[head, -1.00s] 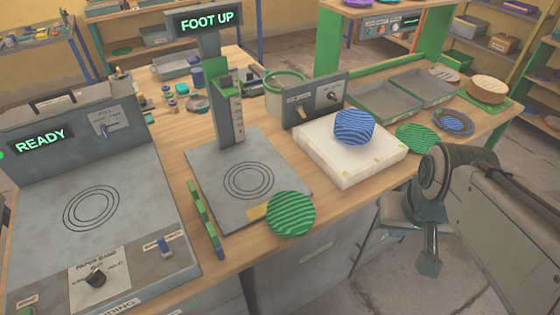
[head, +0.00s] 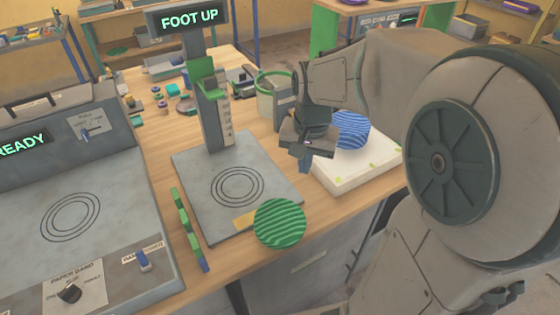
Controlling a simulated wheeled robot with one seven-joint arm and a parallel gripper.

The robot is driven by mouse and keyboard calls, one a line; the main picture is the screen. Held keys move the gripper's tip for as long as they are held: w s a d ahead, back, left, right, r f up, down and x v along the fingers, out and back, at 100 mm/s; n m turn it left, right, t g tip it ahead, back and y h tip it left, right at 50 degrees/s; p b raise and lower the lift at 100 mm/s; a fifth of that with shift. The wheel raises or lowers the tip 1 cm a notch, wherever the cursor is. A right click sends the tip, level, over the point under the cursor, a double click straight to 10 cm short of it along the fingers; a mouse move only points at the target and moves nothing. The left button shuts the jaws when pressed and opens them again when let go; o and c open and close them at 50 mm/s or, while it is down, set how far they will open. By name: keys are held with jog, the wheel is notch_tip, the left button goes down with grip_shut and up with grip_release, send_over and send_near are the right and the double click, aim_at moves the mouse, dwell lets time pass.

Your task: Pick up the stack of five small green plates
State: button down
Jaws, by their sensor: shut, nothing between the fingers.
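A round green striped plate top (head: 280,223) lies at the front edge of the workbench, by the front right corner of the grey press base. It is seen from above, so I cannot tell how many plates are under it. My gripper (head: 304,164) is shut and empty. It hangs above the bench, up and to the right of the green plates and apart from them, near the left corner of the white block.
A blue striped plate stack (head: 350,130) sits on the white block (head: 340,181), partly behind my arm. The "FOOT UP" press column (head: 212,110) rises left of my gripper. A green and blue bar (head: 188,228) lies left of the press base (head: 200,195).

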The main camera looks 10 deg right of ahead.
jog(key=w+f+m, duration=0.1)
jog(key=f, duration=0.3)
jog(key=w+f, duration=0.2)
jog(key=f, duration=0.3)
jog(key=w+f+m+g, duration=0.1)
jog(key=w+f, duration=0.1)
jog(key=f, duration=0.2)
jog(key=shift+w+d+f+m, duration=0.2)
jog(key=shift+d+m, duration=0.1)
jog(key=shift+d, duration=0.05)
jog(key=shift+s+a+p, duration=0.3)
jog(key=shift+s+a, duration=0.8)
jog(key=shift+s, duration=0.1)
jog(key=shift+s+a+f, duration=0.15)
jog(key=shift+s+a, duration=0.1)
jog(key=shift+s, duration=0.05)
